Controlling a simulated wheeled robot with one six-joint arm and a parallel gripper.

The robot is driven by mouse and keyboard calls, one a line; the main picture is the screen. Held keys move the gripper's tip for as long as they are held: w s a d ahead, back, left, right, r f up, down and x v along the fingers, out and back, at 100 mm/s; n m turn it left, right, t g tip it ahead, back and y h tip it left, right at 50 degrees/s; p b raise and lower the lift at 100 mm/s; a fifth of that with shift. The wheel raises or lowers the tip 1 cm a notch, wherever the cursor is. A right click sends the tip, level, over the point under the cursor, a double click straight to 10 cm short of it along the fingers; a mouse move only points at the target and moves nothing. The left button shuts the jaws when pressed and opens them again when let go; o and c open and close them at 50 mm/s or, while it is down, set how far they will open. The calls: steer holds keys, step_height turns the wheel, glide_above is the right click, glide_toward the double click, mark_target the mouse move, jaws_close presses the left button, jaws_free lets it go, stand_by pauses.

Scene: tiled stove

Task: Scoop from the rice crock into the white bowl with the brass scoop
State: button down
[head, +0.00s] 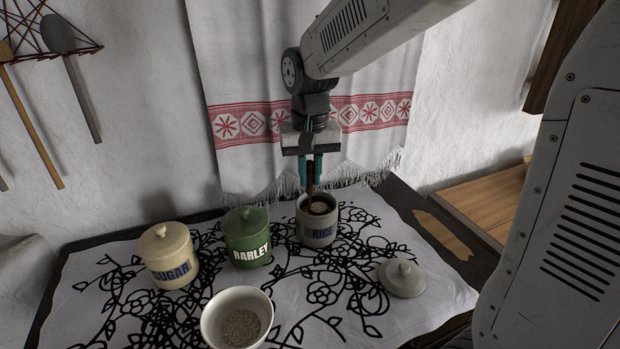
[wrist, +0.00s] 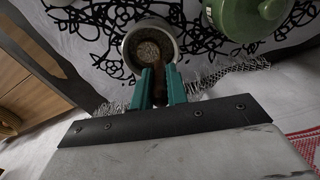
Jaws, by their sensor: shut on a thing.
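The grey rice crock (head: 317,229) stands open on the cloth, its label reading RICE. My gripper (head: 310,182) is above it, shut on the dark handle of the brass scoop (head: 309,188). The scoop points down into the crock's mouth, and its lower end is inside the crock. In the wrist view the teal fingers (wrist: 161,88) reach to the rim of the crock (wrist: 128,43), with grains visible inside. How full the scoop is cannot be told. The white bowl (head: 214,320) stands at the front, with some grain in its bottom.
The green barley crock (head: 246,238), lidded, stands just left of the rice crock. The cream sugar crock (head: 168,254), also lidded, is farther left. A grey lid (head: 402,278) lies right of the rice crock. A hanging towel (head: 240,125) is behind my gripper.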

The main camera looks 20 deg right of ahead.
steer(key=shift+r, duration=3.35)
